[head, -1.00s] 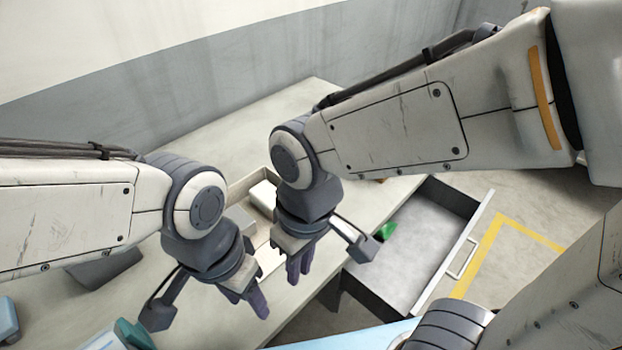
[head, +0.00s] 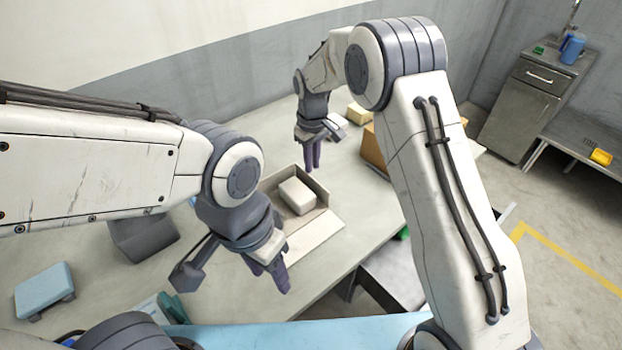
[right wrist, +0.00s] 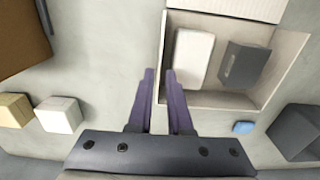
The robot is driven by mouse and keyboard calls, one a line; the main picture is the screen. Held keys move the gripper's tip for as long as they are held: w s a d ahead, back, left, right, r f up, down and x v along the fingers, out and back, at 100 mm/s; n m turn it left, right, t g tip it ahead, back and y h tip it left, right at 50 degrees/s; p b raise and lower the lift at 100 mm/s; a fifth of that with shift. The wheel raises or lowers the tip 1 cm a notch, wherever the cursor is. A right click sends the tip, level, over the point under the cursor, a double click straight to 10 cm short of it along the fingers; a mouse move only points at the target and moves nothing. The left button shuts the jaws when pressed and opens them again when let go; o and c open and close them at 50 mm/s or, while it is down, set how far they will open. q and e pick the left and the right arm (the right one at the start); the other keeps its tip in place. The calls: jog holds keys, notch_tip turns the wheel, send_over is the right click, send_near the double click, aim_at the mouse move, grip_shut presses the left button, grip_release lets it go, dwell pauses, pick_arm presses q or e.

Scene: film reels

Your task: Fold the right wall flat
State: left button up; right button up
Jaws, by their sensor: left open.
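An open pale box (head: 321,188) stands on the table, with a white block (head: 297,195) inside. Its front wall (head: 312,236) lies flat outward on the table. Its right wall is upright; in the right wrist view this wall (right wrist: 163,60) is at the box's left. A grey block (right wrist: 243,66) lies beside the white one there. My right gripper (head: 312,168) is open and empty, fingers pointing down by the right wall's back end; I cannot tell whether they touch it. My left gripper (head: 270,280) is open and empty in front of the box.
A brown box (head: 374,150) and pale blocks (head: 357,112) stand right of and behind the pale box. An open drawer (head: 385,285) juts out below the table's right edge. A dark grey block (head: 142,238) and a blue box (head: 44,288) are at left.

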aim_at(312, 181)
notch_tip(312, 181, down, 8)
jog(key=shift+r+p, duration=0.2)
jog(key=shift+p, duration=0.55)
grip_shut()
dwell(0.8)
